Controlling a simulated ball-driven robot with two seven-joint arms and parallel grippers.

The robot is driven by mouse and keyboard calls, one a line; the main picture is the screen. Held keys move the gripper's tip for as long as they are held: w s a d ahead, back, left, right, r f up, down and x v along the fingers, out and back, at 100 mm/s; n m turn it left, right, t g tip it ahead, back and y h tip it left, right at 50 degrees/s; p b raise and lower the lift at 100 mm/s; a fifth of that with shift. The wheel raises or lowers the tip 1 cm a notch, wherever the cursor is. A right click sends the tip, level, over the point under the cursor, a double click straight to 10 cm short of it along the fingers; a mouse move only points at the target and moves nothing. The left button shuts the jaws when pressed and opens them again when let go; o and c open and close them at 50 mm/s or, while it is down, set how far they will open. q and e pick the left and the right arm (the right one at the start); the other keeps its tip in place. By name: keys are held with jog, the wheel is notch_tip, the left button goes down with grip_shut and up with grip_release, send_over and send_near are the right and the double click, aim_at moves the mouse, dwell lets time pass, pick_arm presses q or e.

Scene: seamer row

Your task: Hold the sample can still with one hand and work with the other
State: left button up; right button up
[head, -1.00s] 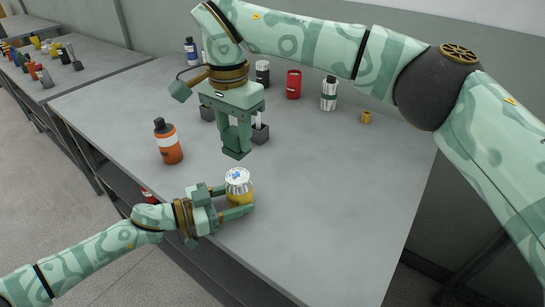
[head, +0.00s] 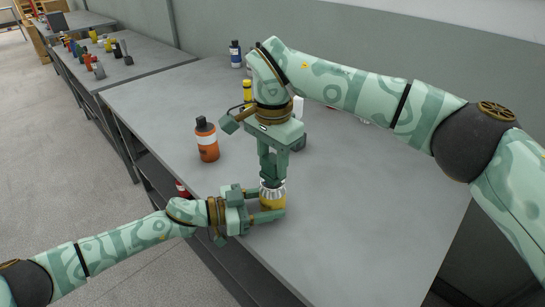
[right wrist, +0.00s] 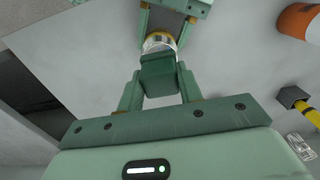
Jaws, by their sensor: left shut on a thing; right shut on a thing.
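The sample can has a yellow body (head: 272,204) and a ribbed silver-white lid (head: 271,191). It stands upright near the table's front edge. My left gripper (head: 268,208) is shut around the yellow body from the left, low over the table.
An orange bottle with a black cap (head: 207,140) stands on the table (head: 350,220) behind my left gripper. A yellow bottle (head: 247,90) and a blue bottle (head: 235,54) stand farther back. The table right of the can is clear.

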jog(key=shift+f, duration=0.4)
dwell(0.5)
